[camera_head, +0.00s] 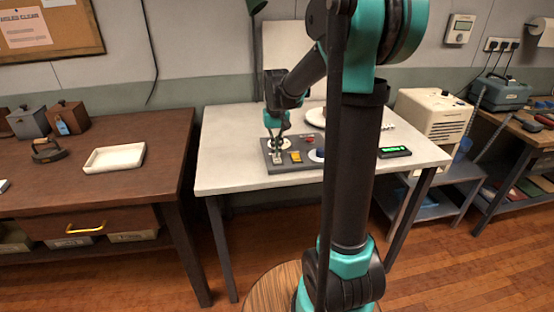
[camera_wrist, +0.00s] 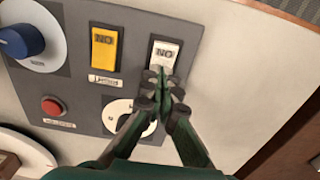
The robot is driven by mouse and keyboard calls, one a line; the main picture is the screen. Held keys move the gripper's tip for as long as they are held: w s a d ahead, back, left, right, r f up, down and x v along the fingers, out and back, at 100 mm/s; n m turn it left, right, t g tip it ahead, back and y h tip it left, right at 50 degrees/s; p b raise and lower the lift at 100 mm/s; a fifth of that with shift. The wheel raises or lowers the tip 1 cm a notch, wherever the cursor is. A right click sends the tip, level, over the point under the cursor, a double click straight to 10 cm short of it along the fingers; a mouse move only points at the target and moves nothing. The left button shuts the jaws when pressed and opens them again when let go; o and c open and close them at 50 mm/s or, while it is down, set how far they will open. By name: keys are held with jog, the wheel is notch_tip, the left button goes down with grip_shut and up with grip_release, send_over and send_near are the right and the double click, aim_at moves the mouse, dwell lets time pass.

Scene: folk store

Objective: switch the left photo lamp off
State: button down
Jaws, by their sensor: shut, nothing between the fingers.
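A grey control panel (camera_head: 268,148) lies on the white table. It carries a white rocker switch (camera_wrist: 165,54) and a yellow rocker switch (camera_wrist: 104,48), side by side. Both show letters that read like "NO" in the wrist view. A small label sits below the yellow switch; I cannot read it. My gripper (camera_wrist: 160,86) is shut and empty, with its tips at the lower end of the white switch, hiding that end and any label there. I cannot tell if they touch. In the head view my gripper (camera_head: 277,152) is over the panel's left front part.
The panel also has a blue knob (camera_wrist: 22,40), a red button (camera_wrist: 53,106) and a white dial (camera_wrist: 121,112) partly behind my fingers. A small device with a green display (camera_head: 395,151) lies right on the table (camera_head: 225,170). A dark green shade (camera_head: 257,5) shows at the top edge.

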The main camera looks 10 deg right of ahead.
jog(key=shift+r, duration=3.4)
jog(key=s+d+f+t, duration=0.2)
jog(key=s+f, duration=0.6)
jog(key=s, duration=0.3)
jog(key=s+d+f+t, duration=0.2)
jog(key=s+f, duration=0.6)
jog(key=s, duration=0.3)
